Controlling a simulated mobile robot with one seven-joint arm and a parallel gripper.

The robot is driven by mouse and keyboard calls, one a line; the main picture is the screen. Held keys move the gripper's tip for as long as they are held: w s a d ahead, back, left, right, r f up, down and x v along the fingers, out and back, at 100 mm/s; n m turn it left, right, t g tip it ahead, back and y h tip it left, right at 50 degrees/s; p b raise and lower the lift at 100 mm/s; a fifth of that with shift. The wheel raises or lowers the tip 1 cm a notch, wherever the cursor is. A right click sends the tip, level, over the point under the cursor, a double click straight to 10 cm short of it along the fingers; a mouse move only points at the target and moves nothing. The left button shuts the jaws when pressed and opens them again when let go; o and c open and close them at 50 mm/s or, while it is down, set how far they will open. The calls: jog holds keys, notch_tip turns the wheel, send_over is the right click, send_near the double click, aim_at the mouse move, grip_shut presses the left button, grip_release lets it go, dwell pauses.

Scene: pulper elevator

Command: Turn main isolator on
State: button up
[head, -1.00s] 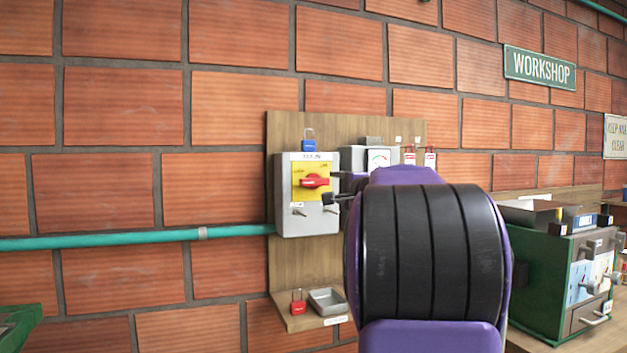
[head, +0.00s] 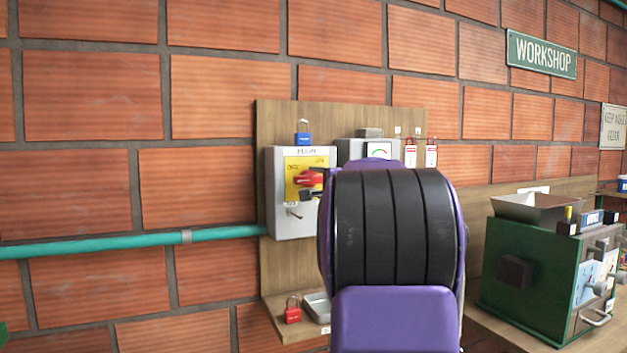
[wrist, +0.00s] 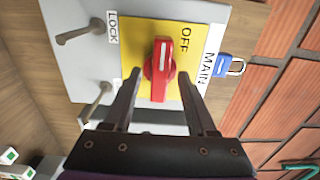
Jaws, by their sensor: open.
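The main isolator (head: 277,223) is a grey box on a wooden backboard, with a yellow plate and a red rotary handle (head: 308,178). In the wrist view the red handle (wrist: 160,69) sits on the yellow plate (wrist: 137,33), beside the words OFF and MAIN. The white line on the handle runs along its length. My gripper (wrist: 160,82) is open, with one finger on each side of the handle's lower part in that view. I cannot tell whether the fingers touch it. In the head view my arm hides most of the gripper and the box's right side.
A blue padlock (head: 303,139) hangs above the box; it also shows in the wrist view (wrist: 229,65). A red padlock (head: 292,314) and a grey tray (head: 317,307) are on the shelf below. Metal pegs (wrist: 80,34) stick out near the LOCK label. A green machine (head: 512,283) stands right.

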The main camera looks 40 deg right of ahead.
grip_shut()
jog(key=shift+m, duration=0.4)
jog(key=m+b, duration=0.1)
jog(key=m, duration=0.7)
jog(key=shift+r, duration=0.1)
jog(key=m+p, duration=0.1)
jog(key=m, duration=0.3)
jog(key=shift+m, duration=0.3)
jog(key=shift+m+p, duration=0.7)
jog(key=shift+m, duration=1.6)
grip_release()
